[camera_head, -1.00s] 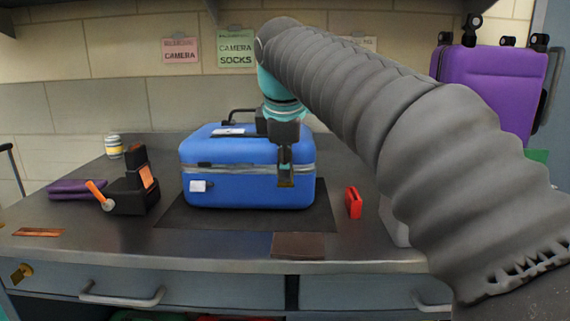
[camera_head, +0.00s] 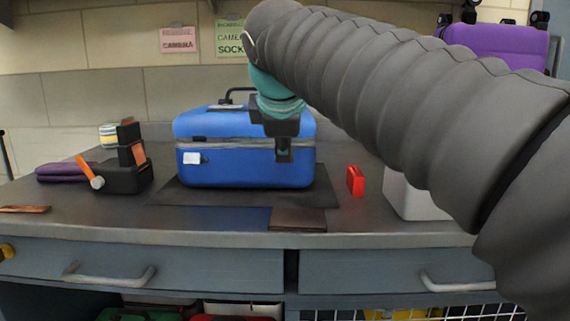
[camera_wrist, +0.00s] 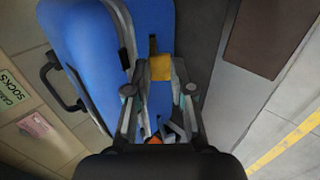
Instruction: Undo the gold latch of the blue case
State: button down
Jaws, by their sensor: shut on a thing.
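The blue case (camera_head: 230,170) lies on a dark mat on the metal counter, its lid down. It also shows in the wrist view (camera_wrist: 95,50), turned on its side by the camera's angle. My gripper (camera_head: 283,158) is at the front right of the case, by the seam. In the wrist view my gripper (camera_wrist: 160,85) has its fingers at the gold latch (camera_wrist: 161,68) and is shut on it. The fingers hide part of the latch. I cannot tell from the head view whether the latch is lifted.
A black and orange device (camera_head: 125,172), a striped jar (camera_head: 108,136) and purple cloth (camera_head: 66,172) stand left of the case. A red item (camera_head: 355,181) and a white box (camera_head: 412,198) are on the right. A brown pad (camera_head: 298,219) lies at the counter's front edge.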

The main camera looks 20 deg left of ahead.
jog(key=shift+s+d+f+t+y+b, duration=0.15)
jog(key=shift+s+f+t+b, duration=0.15)
jog(key=shift+f+t+b, duration=0.35)
jog(key=shift+s+f+t+y+b, duration=0.15)
jog(key=shift+s+f+t+b, duration=0.15)
jog(key=shift+t+b, duration=0.5)
jog(key=shift+f, duration=0.1)
jog(key=c, duration=1.3)
grip_release()
jog(key=v, duration=1.2)
jog(key=shift+f, duration=0.15)
jog(key=shift+d, duration=0.15)
